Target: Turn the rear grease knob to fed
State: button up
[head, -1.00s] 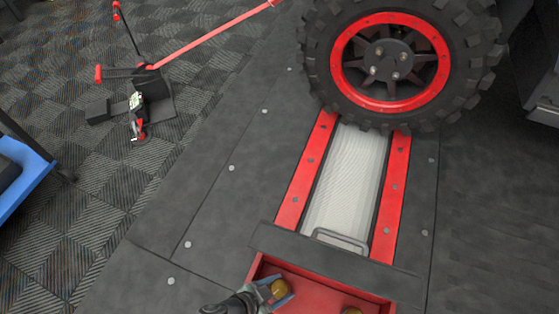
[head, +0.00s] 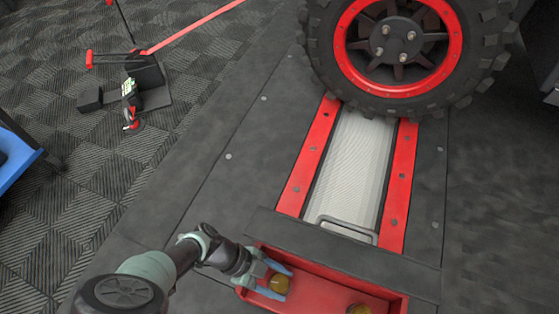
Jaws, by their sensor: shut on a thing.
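Two brass-coloured knobs sit in a red open-topped box at the bottom of the view. One knob (head: 279,284) is at the box's left end, and my gripper (head: 272,281) is shut on it, with a blue-grey finger on each side. The other knob (head: 359,309) is further right, partly cut off by the lower picture edge. I cannot tell from the picture which one is the rear grease knob. Any marking for fed is not visible.
The red box (head: 330,277) adjoins a dark crossbar (head: 340,252) with a metal handle (head: 347,229). Beyond lie a pale roller (head: 352,165) between red rails and a large tyre (head: 320,50). A strap stand (head: 150,80) and blue cart (head: 15,170) are at left.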

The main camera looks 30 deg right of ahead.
jog(key=shift+w+f+m+g+y+b, duration=0.15)
jog(key=shift+m+g+y+b, duration=0.35)
jog(key=shift+m, duration=0.6)
jog(key=shift+y, duration=0.4)
jog(key=o, duration=1.4)
jog(key=shift+c, duration=0.2)
jog(key=shift+r, duration=0.2)
jog(key=p+v, duration=0.4)
jog(key=v, duration=0.8)
jog(key=shift+w+a, duration=0.25)
jog(key=shift+w, duration=0.05)
jog(key=shift+r, duration=0.1)
